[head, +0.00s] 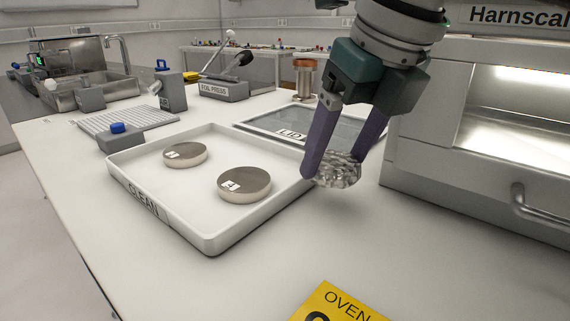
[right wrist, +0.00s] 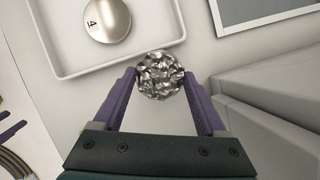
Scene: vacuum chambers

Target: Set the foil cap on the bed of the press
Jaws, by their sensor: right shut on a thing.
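The foil cap (head: 338,170) is a crumpled silver piece between the purple fingers of my right gripper (head: 336,168). In the right wrist view the foil cap (right wrist: 160,76) sits between the fingertips of the right gripper (right wrist: 160,80), touched on both sides. It is held above the counter, by the right edge of the white tray. The foil press (head: 224,88), a grey block labelled "FOIL PRESS" with a raised lever, stands at the back of the counter. I cannot make out its bed clearly. My left gripper is not in view.
The white tray (head: 205,243) marked "CLEAN" holds two round metal discs (head: 244,185). A dark panel marked "LID" (head: 262,128) lies behind it. An oven (head: 470,165) stands at right. A copper-topped post (head: 304,78) stands behind the lid. The front counter is mostly clear.

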